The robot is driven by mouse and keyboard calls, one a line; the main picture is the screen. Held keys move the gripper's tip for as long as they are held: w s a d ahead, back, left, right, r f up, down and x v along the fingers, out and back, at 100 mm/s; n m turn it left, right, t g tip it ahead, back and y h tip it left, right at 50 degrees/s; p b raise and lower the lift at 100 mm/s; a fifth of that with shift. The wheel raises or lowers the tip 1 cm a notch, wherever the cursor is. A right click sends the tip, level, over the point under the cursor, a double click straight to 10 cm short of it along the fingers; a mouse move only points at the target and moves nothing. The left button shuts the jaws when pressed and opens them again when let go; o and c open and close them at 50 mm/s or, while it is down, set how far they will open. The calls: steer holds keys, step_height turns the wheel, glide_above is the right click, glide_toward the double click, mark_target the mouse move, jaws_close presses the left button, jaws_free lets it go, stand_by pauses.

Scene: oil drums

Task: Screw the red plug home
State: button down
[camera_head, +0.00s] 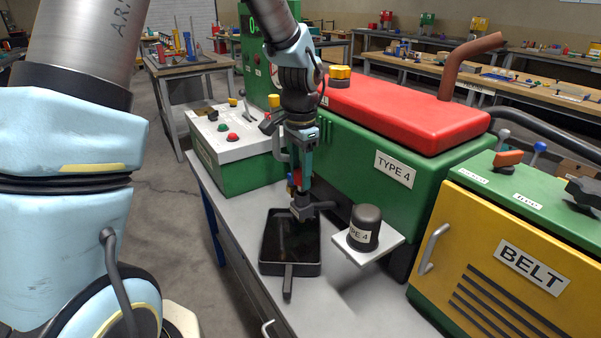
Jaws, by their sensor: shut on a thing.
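My gripper (300,188) points down over the black drain pan, in front of the green TYPE 4 machine (348,139). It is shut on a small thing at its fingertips. A red patch shows there, which looks like the red plug (297,178), mostly hidden by the fingers. Just below is a dark fitting (303,211) with a short pipe to the right, above the pan. I cannot tell how deep the plug sits in it. The black pan (289,268) lies on the grey bench and its handle points toward me.
A black TYPE 4 canister (365,222) stands on a white plate (385,250) right of the pan. A control box (229,166) with red and green buttons stands left. A yellow BELT machine (500,275) is at right. The front bench top (345,305) is clear.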

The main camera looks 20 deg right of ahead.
mark_target(299, 185)
steer(key=shift+f, duration=0.1)
steer(key=shift+f+b, duration=0.4)
steer(key=shift+f, duration=0.35)
steer(key=shift+f, duration=0.7)
stand_by(0.8)
steer(key=m+p, duration=0.2)
steer(key=m, duration=0.2)
steer(key=shift+a+r+p, duration=0.1)
steer(key=shift+r+p, duration=0.15)
steer(key=shift+p, duration=0.15)
steer(key=shift+f+m+p, duration=0.1)
steer(key=shift+m+p, duration=0.3)
steer(key=shift+m, duration=0.3)
steer(key=shift+f+m, duration=0.3)
steer(key=shift+m, duration=0.2)
